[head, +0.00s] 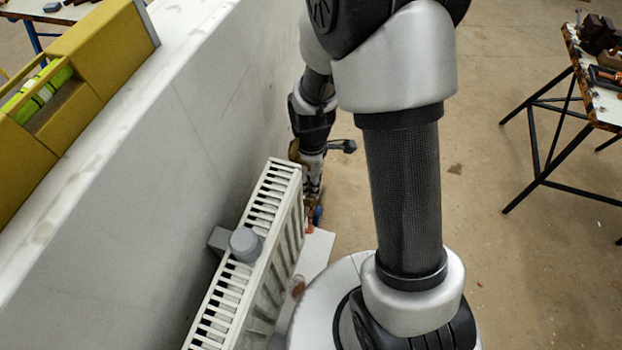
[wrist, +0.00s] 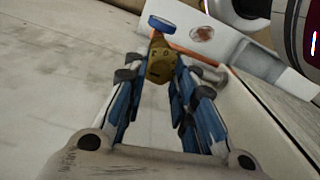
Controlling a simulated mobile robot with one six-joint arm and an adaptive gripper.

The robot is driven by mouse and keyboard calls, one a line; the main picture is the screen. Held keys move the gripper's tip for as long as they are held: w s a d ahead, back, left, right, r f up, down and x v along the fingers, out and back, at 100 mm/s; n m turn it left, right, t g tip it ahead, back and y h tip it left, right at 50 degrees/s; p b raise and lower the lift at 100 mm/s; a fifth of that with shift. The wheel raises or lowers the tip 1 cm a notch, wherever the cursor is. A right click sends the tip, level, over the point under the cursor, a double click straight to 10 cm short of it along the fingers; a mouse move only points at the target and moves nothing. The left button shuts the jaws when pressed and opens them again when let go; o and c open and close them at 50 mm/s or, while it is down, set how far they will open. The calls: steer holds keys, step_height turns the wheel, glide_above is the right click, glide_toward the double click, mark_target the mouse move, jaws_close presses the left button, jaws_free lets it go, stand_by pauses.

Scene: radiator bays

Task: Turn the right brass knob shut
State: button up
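A brass knob (wrist: 161,62) shows in the wrist view between the tips of my gripper (wrist: 161,72). The blue-padded fingers lie on both sides of it, very close. I cannot tell whether they press on it. A blue part (wrist: 166,24) and a copper-coloured pipe (wrist: 196,53) are just beyond the knob. In the head view my gripper (head: 312,200) points down at the far end of the white radiator (head: 285,180). A blue part (head: 318,215) shows beside it, and the knob cannot be made out clearly there.
A grey round cap (head: 245,244) sits by the radiator's top. The pale wall (head: 160,150) runs close along its left, with a yellow toolbox (head: 105,45) on the ledge. A white board (head: 317,250) lies below. Open floor (head: 480,230) is to the right, with a workbench (head: 600,100).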

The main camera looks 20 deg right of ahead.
jaws_close()
steer(key=shift+m, duration=0.3)
steer(key=m, duration=0.3)
steer(key=shift+p, duration=0.35)
steer(key=m, duration=0.4)
steer(key=shift+p, duration=0.3)
steer(key=m+p, duration=0.1)
steer(key=m, duration=0.4)
steer(key=shift+m, duration=0.3)
steer(key=m+p, duration=0.1)
steer(key=m, duration=0.3)
steer(key=shift+m, duration=0.3)
steer(key=shift+o, duration=2.2)
jaws_free()
